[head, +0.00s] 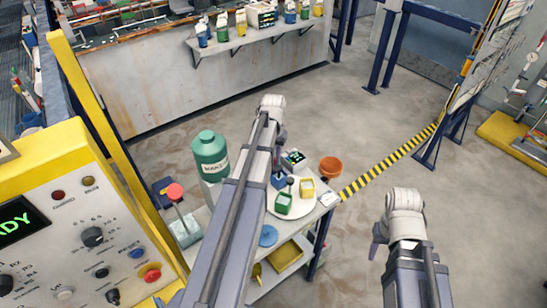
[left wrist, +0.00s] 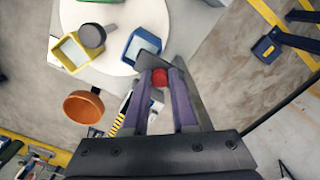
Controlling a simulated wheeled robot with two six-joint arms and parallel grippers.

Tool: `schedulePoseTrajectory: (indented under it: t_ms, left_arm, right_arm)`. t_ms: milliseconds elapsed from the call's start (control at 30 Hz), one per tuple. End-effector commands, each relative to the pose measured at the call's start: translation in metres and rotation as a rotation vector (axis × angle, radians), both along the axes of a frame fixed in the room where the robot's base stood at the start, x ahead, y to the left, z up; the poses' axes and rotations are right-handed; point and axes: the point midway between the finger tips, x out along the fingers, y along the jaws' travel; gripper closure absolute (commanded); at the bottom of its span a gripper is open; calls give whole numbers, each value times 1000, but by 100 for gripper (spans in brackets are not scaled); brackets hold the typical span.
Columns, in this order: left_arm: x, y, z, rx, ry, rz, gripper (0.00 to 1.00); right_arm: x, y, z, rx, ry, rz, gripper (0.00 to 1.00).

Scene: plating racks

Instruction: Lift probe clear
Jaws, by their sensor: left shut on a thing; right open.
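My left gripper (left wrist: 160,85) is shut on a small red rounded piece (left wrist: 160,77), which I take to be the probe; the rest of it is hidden. In the head view my left gripper (head: 279,150) is above the back of the round white turntable (head: 298,212). A blue cup (head: 278,181), a yellow cup (head: 307,190) and a green cup (head: 283,204) stand on the turntable. In the left wrist view the blue cup (left wrist: 132,48) lies just beyond the fingertips; I cannot tell whether the probe touches it. My right gripper (head: 377,240) is open and empty, off the cart to the right.
A dark round knob (head: 290,181) rises among the cups. A dark meter (head: 293,158) and an orange pot (head: 331,167) are near the cart's back corner. Open floor lies right.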

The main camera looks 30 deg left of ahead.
Motion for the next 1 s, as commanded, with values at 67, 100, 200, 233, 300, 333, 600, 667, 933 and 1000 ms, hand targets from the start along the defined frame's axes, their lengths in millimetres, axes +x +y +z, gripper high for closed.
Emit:
schedulePoseTrajectory:
  t_ms: [67,100,200,233,300,333,600,667,933,1000]
  left_arm:
    - [0,0,0,0,0,0,100]
    - [0,0,1,0,0,0,100]
    - [0,0,7,0,0,0,100]
    - [0,0,10,0,0,0,100]
    - [0,0,18,0,0,0,100]
    - [0,0,23,0,0,0,100]
    - [0,0,59,0,0,0,100]
    - [0,0,62,0,0,0,100]
    - [1,0,59,1,-1,0,100]
    - [1,0,59,1,-1,0,71]
  right_arm:
    - [0,0,0,0,0,0,50]
    - [0,0,1,0,0,0,50]
    - [0,0,7,0,0,0,50]
    - [0,0,10,0,0,0,50]
    - [0,0,19,0,0,-1,50]
    - [0,0,23,0,0,-1,50]
    - [0,0,59,1,0,-6,50]
    - [0,0,61,2,0,-7,50]
    - [0,0,59,2,0,-8,50]
    - [0,0,59,2,0,-8,50]
